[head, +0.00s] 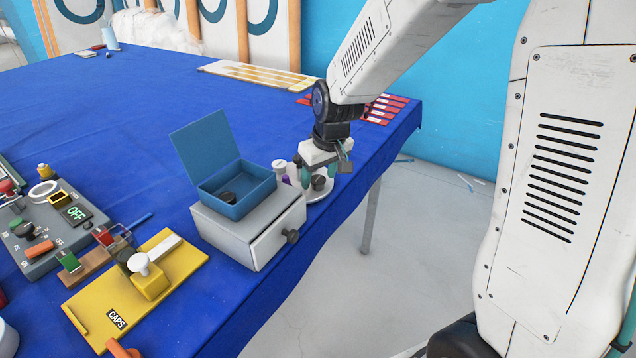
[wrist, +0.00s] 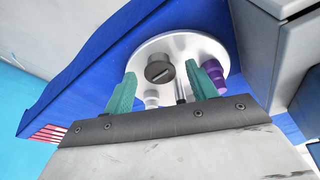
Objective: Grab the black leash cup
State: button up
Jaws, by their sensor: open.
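A dark round cup with a slot across its top (wrist: 159,71), which looks like the black leash cup, stands on a round pale stand (wrist: 145,47). The stand also shows in the head view (head: 327,190) at the table's right edge, partly hidden by my wrist. My gripper (wrist: 167,72) is open with green fingers, one on each side of the dark cup in the wrist view. I cannot tell whether the fingers touch it or how far above it they are. A purple piece (wrist: 209,77) and a whitish piece (wrist: 151,97) also stand on the stand.
A grey drawer box (head: 240,240) with an open blue lidded box (head: 240,200) on it stands close left of the stand. A yellow CAPS board (head: 185,262) lies farther left. Red strips (head: 385,107) lie behind.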

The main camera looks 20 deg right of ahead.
jog(key=shift+w+f, duration=0.1)
jog(key=shift+f, duration=0.45)
jog(key=c, duration=1)
